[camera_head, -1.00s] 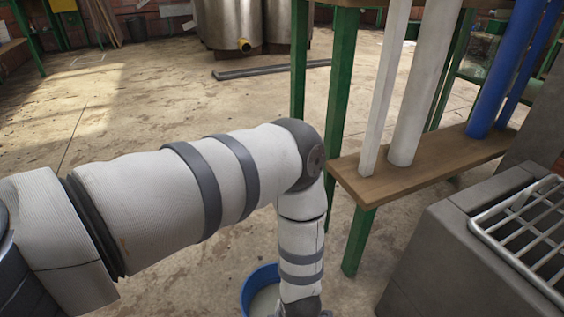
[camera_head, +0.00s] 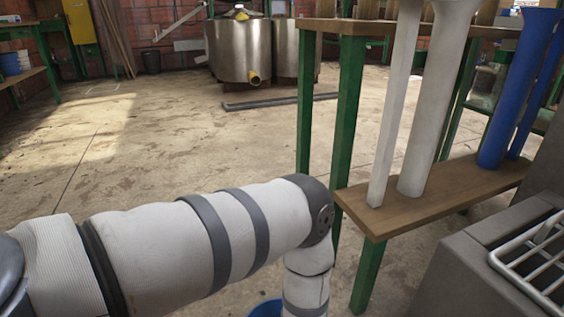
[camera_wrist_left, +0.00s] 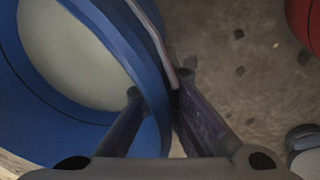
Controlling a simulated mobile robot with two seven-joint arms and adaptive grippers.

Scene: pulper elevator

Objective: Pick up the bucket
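The blue bucket (camera_head: 264,309) stands low in the head view, mostly cut off by the bottom edge and hidden by my left arm. It fills the left of the left wrist view as a wide blue ring (camera_wrist_left: 30,110) around a pale interior. A thin metal handle (camera_wrist_left: 163,48) runs along its outer side. My left gripper (camera_wrist_left: 160,86) straddles the bucket's rim. One finger is on the inner side, the other outside, close to the handle. Whether the fingers press on the rim is unclear. My right gripper is not in view.
A green-legged stand with a wooden shelf (camera_head: 430,205) and white and blue pipes is to the right. A grey block with a white rack (camera_head: 540,262) is at the lower right. Metal tanks (camera_head: 240,50) stand behind. The floor at left is clear.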

